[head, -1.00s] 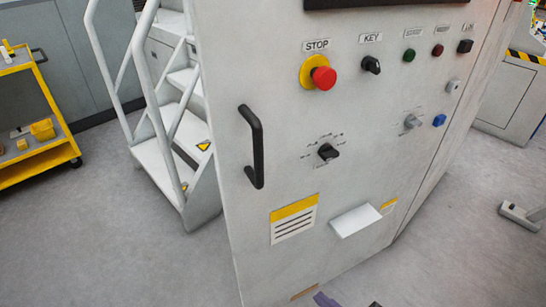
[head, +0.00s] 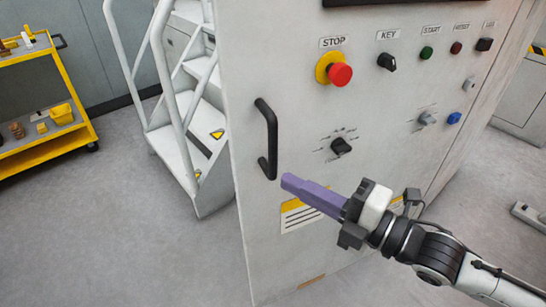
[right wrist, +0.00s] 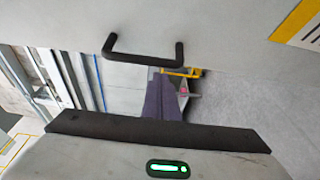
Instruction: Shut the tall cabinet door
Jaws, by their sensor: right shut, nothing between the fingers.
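The tall cabinet door (head: 285,90) is a pale grey upright panel with a black bar handle (head: 270,140) near its left edge. I cannot tell from these views how far it stands open. My right gripper (head: 288,181) has purple fingers, shut and empty, with the tips just right of and below the handle's lower end. They look apart from the handle. In the right wrist view the handle (right wrist: 145,54) shows beyond the purple fingers (right wrist: 162,98). My left gripper is not in view.
The door carries a red stop button (head: 339,74), a key switch (head: 387,62) and a rotary knob (head: 341,146). White steps with railings (head: 180,145) stand left of the door. A yellow cart (head: 78,85) is at far left. Grey floor is clear at lower left.

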